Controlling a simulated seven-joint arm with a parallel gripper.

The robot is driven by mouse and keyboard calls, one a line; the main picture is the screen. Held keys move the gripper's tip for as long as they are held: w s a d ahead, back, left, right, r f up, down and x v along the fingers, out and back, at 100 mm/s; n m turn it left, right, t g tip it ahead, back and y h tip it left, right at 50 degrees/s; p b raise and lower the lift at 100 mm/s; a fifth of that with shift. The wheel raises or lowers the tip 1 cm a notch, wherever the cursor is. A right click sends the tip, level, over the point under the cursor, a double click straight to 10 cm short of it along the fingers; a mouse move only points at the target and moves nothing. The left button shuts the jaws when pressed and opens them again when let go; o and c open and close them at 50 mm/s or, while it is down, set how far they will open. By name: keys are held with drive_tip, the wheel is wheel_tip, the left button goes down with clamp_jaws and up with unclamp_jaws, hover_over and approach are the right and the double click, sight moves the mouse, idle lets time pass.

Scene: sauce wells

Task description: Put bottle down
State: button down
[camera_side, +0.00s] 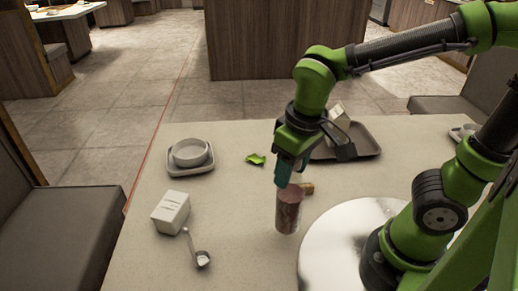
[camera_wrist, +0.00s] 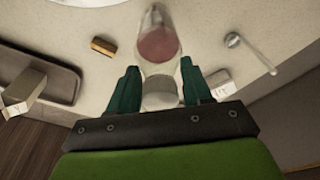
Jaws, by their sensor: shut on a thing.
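A clear bottle (camera_side: 289,212) with reddish-brown contents stands upright below my gripper (camera_side: 289,172) in the side view. My gripper points down and its teal fingers are shut on the bottle's upper part. In the wrist view the bottle (camera_wrist: 158,46) extends out from between the two fingers of my gripper (camera_wrist: 160,86), with a whitish end part close to the palm. The fingers partly hide the bottle's top in the side view. The bottle's base is at or just above the table (camera_side: 235,215); I cannot tell whether it touches.
A small brown block (camera_side: 308,188) lies just behind the bottle. A white box (camera_side: 171,211) and a measuring spoon (camera_side: 202,259) are at left. A bowl on a square dish (camera_side: 190,170), a green piece (camera_side: 256,159) and a tray with a carton (camera_side: 367,142) are farther back.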

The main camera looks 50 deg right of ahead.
drive_tip(key=w+a+f, duration=0.2)
drive_tip(key=w+f, duration=0.2)
drive_tip(key=w, duration=0.1)
drive_tip(key=shift+w, duration=0.3)
idle(0.4)
drive_tip(key=shift+f, duration=0.15)
drive_tip(key=shift+c, duration=2.4)
unclamp_jaws()
wheel_tip(320, 180, up, 12)
drive_tip(key=s, duration=0.2)
drive_tip(key=s+d+f+m+t+y, duration=0.2)
drive_tip(key=s+d+m+t, duration=0.2)
drive_tip(key=d, duration=0.4)
drive_tip(key=shift+s+d+t, duration=0.2)
drive_tip(key=shift+s+t, duration=0.2)
drive_tip(key=shift+t, duration=0.3)
